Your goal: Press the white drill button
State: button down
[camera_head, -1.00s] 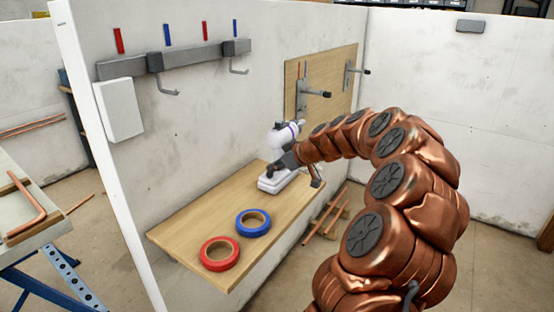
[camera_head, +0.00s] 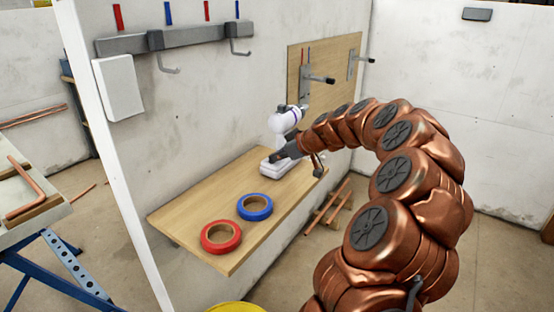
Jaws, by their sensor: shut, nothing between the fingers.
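The white drill (camera_head: 284,121) stands upright on its base (camera_head: 270,171) at the far end of a wooden shelf (camera_head: 190,210) on the wall. My copper-coloured arm reaches in from the right. My dark gripper (camera_head: 273,158) is shut and empty, with its tip in front of the drill's lower body, just above the base. The gripper covers part of the drill's handle. The button itself cannot be made out, and I cannot tell whether the fingertips touch the drill.
A red tape roll (camera_head: 221,236) and a blue tape roll (camera_head: 254,207) lie on the near part of the shelf. Wall hooks (camera_head: 168,62) and a wooden board with pegs (camera_head: 310,65) are above. A yellow rim (camera_head: 236,307) shows at the bottom edge.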

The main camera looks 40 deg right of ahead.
jog(key=shift+f, duration=0.4)
jog(key=r, duration=0.4)
jog(key=shift+s+r, duration=0.2)
jog(key=shift+s, duration=0.1)
jog(key=v, duration=1)
jog(key=shift+r, duration=0.2)
jog(key=shift+a, duration=0.15)
